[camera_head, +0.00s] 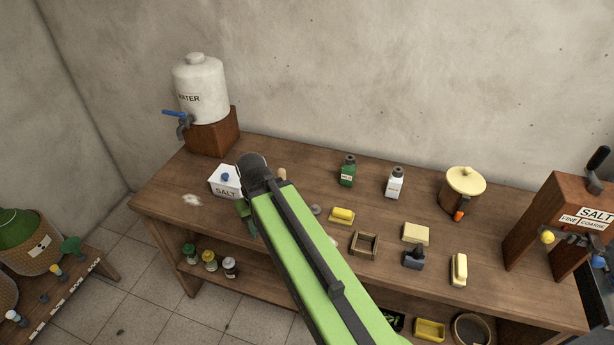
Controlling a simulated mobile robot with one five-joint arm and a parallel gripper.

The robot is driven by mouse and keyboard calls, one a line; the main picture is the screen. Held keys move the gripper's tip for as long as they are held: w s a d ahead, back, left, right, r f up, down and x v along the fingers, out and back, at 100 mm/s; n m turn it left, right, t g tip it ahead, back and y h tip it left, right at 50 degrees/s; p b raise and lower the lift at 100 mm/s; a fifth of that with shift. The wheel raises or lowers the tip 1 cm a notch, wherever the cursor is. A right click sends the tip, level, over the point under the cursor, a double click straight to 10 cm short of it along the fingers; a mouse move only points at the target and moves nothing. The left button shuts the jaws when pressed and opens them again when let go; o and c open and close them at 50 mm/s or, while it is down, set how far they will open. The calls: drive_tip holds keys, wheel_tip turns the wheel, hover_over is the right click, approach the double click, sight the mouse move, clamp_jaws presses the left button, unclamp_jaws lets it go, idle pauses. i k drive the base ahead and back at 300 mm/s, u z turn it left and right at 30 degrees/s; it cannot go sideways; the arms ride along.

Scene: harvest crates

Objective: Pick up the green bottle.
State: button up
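The green bottle (347,173) stands upright on the wooden table near its back edge. It has a dark cap and a pale label. A white bottle (395,183) of similar shape stands to its right. My green arm reaches up from the bottom of the view over the table. My gripper (246,212) is at the far end of the arm, over the left part of the table, left of the green bottle and apart from it. The arm mostly hides its fingers, so I cannot tell whether they are open.
A salt box (224,181) sits close left of my gripper. A water container (200,90) stands at the back left. A yellow-lidded pot (463,188) and a salt dispenser (562,222) stand right. Yellow blocks and a wooden frame (365,245) lie in front of the bottles.

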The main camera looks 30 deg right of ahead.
sight(348, 173)
drive_tip(key=u, duration=0.3)
drive_tip(key=i, duration=1)
